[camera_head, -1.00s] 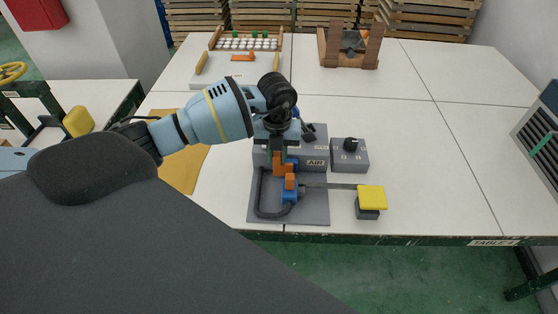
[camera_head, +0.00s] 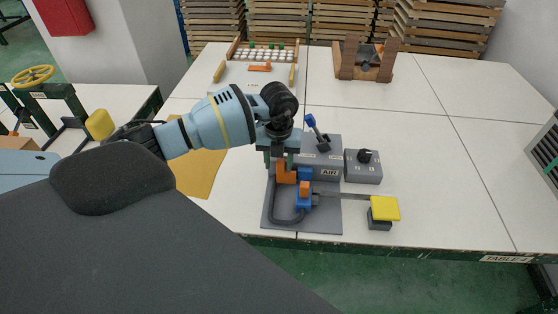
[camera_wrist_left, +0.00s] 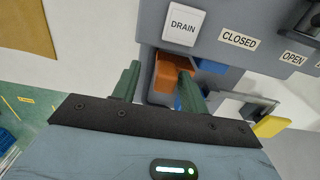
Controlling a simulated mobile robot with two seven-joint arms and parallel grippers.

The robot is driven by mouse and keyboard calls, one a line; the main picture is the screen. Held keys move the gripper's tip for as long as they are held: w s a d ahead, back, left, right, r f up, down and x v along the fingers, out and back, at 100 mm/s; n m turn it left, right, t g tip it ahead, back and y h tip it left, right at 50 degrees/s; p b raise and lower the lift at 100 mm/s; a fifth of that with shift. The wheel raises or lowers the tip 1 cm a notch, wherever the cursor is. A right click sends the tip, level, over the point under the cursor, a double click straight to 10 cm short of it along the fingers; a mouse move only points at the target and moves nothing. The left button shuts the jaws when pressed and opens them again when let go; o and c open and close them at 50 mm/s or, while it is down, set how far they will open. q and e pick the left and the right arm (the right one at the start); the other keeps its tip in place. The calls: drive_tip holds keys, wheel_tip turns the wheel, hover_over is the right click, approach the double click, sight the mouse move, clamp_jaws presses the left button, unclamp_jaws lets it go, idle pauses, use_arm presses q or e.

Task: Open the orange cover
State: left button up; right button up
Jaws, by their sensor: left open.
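The orange cover (camera_head: 287,172) is an upright bracket-like piece on the front of a grey unit marked AIR (camera_head: 329,173). My left gripper (camera_head: 279,157) is open just above and in front of it. In the left wrist view the orange cover (camera_wrist_left: 166,76) lies between and beyond the two green fingers (camera_wrist_left: 160,70), below the DRAIN label (camera_wrist_left: 181,28). The right finger overlaps part of it. I cannot tell whether a finger touches it. A smaller orange piece (camera_head: 305,188) sits on a blue valve (camera_head: 303,202) beside it. My right gripper is not in view.
A yellow pad (camera_head: 385,208) on a rod sticks out to the right near the table edge. A grey knob box (camera_head: 363,172) and a blue-tipped lever (camera_head: 311,121) stand close by. A yellow sheet (camera_head: 200,170) lies left. The table's right side is clear.

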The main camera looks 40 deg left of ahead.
use_arm(q)
drive_tip(key=shift+r, duration=3.9)
